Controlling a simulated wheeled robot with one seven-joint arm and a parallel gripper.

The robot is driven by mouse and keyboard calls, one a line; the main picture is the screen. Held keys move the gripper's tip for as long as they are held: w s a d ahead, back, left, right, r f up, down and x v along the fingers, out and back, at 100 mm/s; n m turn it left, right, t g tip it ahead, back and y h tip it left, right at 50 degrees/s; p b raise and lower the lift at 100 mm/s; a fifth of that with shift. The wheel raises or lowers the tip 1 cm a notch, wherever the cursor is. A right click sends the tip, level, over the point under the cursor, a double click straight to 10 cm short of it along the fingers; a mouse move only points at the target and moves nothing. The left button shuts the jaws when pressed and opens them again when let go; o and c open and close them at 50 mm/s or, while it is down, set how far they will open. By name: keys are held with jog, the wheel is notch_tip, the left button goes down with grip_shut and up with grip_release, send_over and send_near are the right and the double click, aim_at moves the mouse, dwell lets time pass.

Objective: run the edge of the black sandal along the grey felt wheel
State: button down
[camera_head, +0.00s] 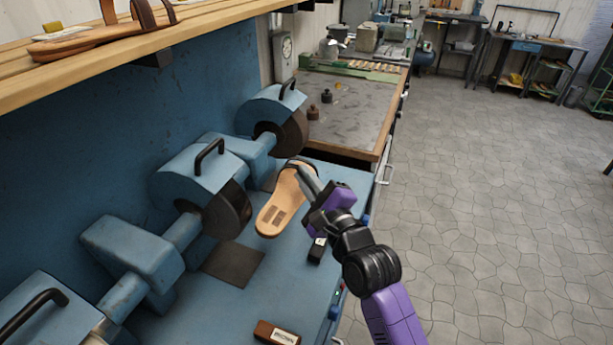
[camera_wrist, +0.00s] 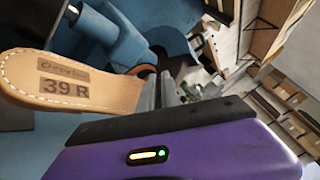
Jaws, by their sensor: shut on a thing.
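My gripper (camera_head: 309,183) is shut on a sandal (camera_head: 280,208), near one end, and holds it over the blue machine bench. The sandal's tan footbed faces up, with a label reading 39 R in the wrist view (camera_wrist: 62,88). A dark wheel (camera_head: 232,212) under a blue hood is left of the sandal. A second, brownish-dark wheel (camera_head: 293,134) is behind it. I cannot tell which is the grey felt one. The sandal appears apart from both wheels.
A black block (camera_head: 317,250) and a brown labelled block (camera_head: 277,333) lie on the blue bench (camera_head: 215,310). A third hood (camera_head: 45,310) stands at lower left. A wooden shelf (camera_head: 200,32) with another sandal (camera_head: 105,35) overhangs at upper left. The floor at right is clear.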

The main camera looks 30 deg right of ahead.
jog(key=shift+w+a+r+p, duration=0.25)
jog(key=shift+w+p, duration=0.2)
jog(key=shift+p, duration=0.25)
dwell(1.0)
jog(key=shift+s+a+p, duration=0.1)
jog(key=shift+a+p, duration=0.15)
jog(key=shift+p, duration=0.1)
jog(key=shift+s+a+r+p, duration=0.1)
jog(key=shift+s+a+p, duration=0.8)
jog(key=shift+p, duration=0.7)
jog(key=shift+s+a+r+p, duration=0.1)
jog(key=shift+s+a+p, duration=0.7)
jog(key=shift+p, duration=0.75)
dwell(1.2)
jog(key=shift+s+a+p, duration=0.35)
jog(key=shift+a+p, duration=0.35)
dwell(0.3)
jog(key=shift+s+a+f, duration=0.1)
jog(key=shift+a, duration=0.05)
dwell(0.5)
